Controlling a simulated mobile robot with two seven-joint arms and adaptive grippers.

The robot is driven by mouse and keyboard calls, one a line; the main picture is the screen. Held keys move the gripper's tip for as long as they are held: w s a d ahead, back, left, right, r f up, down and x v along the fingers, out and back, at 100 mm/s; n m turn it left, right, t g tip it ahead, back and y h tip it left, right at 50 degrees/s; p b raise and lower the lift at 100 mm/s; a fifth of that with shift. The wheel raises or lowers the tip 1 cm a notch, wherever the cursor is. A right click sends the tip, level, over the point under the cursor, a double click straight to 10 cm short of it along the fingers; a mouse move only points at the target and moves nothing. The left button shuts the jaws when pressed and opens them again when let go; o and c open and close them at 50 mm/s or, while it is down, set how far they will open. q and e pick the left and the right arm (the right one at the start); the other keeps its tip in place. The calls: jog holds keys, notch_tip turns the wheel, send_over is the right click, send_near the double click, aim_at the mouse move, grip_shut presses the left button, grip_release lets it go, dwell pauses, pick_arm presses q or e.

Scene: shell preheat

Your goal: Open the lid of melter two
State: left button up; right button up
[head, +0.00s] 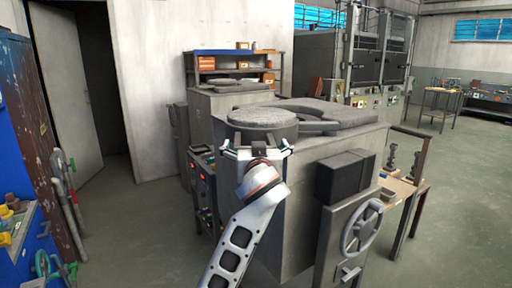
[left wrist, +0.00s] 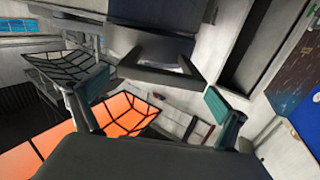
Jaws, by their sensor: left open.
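A large grey melter (head: 265,205) stands in the middle of the head view. A thick round grey lid (head: 262,117) lies flat on its top, at the near left. I cannot read a number on the melter. My left gripper (head: 256,150) is open and empty, in front of and slightly below the lid's near edge in the picture. I cannot tell whether it touches the lid. In the left wrist view its two fingers (left wrist: 150,100) are spread wide with nothing between them; the lid is not clearly recognisable there. My right gripper is not in view.
A handwheel (head: 362,227) and a dark box (head: 344,177) are at the melter's right front. A similar unit with a grey lid (head: 236,86) stands behind. A wooden table (head: 400,187) is to the right. Free floor (head: 130,215) lies left, before an open door.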

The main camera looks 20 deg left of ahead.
pick_arm(q)
notch_tip(320, 180, up, 10)
jog(key=shift+f, duration=0.2)
jog(key=shift+d, duration=0.1)
